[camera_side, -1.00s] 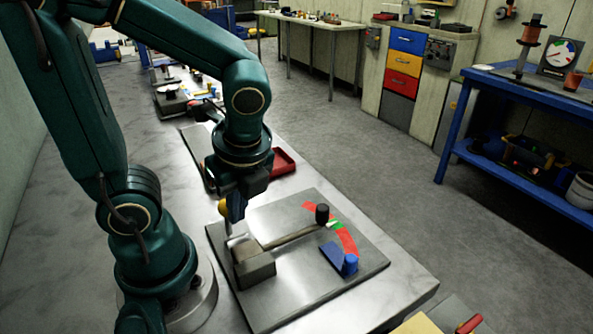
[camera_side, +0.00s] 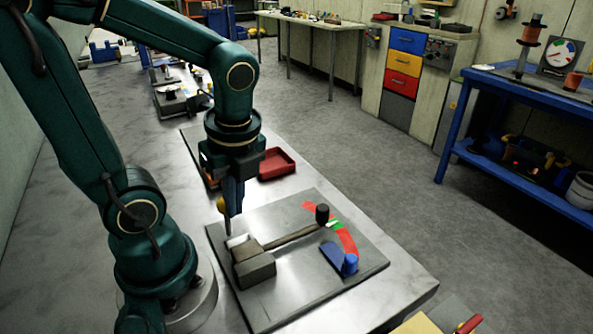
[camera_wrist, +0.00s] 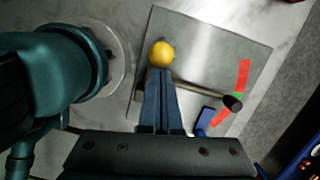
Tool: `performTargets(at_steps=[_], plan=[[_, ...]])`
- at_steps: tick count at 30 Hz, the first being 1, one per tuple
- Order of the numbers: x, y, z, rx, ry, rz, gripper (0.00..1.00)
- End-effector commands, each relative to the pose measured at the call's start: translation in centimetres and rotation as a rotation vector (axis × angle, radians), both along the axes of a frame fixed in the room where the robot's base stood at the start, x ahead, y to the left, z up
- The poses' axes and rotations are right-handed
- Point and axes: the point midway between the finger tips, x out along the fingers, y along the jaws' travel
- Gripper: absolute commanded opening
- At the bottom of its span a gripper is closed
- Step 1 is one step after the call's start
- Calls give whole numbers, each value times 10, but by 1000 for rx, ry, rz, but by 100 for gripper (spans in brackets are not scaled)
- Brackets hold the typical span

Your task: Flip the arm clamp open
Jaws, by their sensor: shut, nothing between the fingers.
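A grey plate (camera_side: 300,290) bears a dark block (camera_side: 254,268) with a long lever arm (camera_side: 290,237) ending in a black knob (camera_side: 322,214). The lever points at a green mark (camera_side: 334,224) between red bands (camera_side: 348,243). A yellow ball (camera_side: 221,206) is at the block's end of the plate, partly behind my fingers; it shows clearly in the wrist view (camera_wrist: 161,54). A pale piece (camera_side: 238,241) lies at the block's top. My gripper (camera_side: 229,233) is shut and empty, pointing down beside the ball. I cannot tell whether it touches the ball or clamp.
A blue stop (camera_side: 349,263) stands on the plate near the lower red band. A red tray (camera_side: 277,163) lies behind the plate. A yellow-topped item with a red handle (camera_side: 469,324) is at the front edge. The bench right of the plate drops to the floor.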

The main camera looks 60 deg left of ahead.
Motion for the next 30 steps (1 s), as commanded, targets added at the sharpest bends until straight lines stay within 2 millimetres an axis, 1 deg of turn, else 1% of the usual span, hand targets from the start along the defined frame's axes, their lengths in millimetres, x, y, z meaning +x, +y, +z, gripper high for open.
performTargets(at_steps=[8, 19, 23, 30], plan=[[-1, 12, 4, -89, -1, 13, 0], [0, 34, 8, -280, -1, 14, 0], [0, 42, 9, -281, 0, 4, 0], [0, 65, 8, -282, 1, 4, 0]])
